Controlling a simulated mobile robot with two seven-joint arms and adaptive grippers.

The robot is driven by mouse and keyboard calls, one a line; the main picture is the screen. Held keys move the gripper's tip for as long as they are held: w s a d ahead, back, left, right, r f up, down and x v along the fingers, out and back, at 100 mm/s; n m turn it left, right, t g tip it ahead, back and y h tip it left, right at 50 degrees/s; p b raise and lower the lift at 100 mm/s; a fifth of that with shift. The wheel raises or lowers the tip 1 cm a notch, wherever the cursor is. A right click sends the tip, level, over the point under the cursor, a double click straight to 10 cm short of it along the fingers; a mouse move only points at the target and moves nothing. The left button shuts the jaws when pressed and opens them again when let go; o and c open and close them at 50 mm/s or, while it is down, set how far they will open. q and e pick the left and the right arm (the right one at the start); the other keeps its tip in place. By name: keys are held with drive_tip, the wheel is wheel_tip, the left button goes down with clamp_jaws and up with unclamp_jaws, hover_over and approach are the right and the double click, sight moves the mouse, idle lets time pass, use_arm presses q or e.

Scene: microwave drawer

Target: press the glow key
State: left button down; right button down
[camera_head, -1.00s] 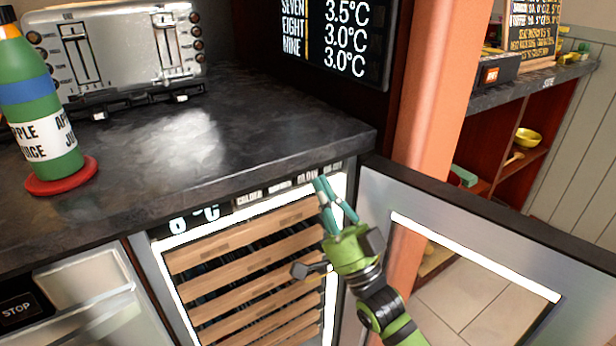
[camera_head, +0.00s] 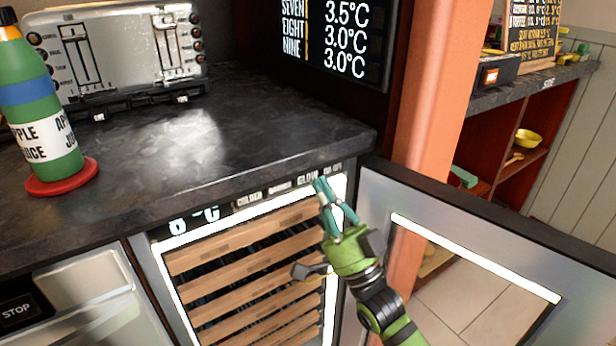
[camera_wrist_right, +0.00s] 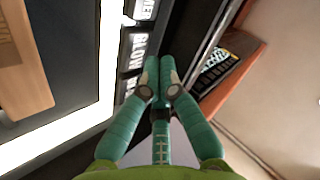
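The glow key (camera_head: 307,177) is a small dark key with a pale label on the control strip along the top of the wine cooler. It shows in the right wrist view too (camera_wrist_right: 133,52), left of the fingertips. My right gripper (camera_head: 322,186), green with teal fingers, is at the strip, just right of and slightly below the glow label. In the right wrist view its fingertips (camera_wrist_right: 161,66) are drawn together with nothing between them. I cannot tell whether they touch the strip. My left gripper is not in view.
The colder key (camera_head: 249,199) and warmer key (camera_head: 280,187) are left of glow; the on/off key (camera_head: 333,169) is right. The dark worktop (camera_head: 240,150) overhangs the strip. The cooler's open door (camera_head: 470,235) stands to the right. A juice bottle (camera_head: 40,110) is far left.

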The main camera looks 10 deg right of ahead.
drive_tip(key=shift+w, duration=0.1)
drive_tip(key=shift+w+a, duration=0.2)
drive_tip(key=shift+w, duration=0.15)
drive_tip(key=shift+w+a, duration=0.1)
drive_tip(key=shift+w, duration=0.2)
idle(0.8)
drive_tip(key=shift+s, duration=0.1)
drive_tip(key=shift+s+d+p, duration=0.3)
drive_tip(key=shift+s, duration=0.35)
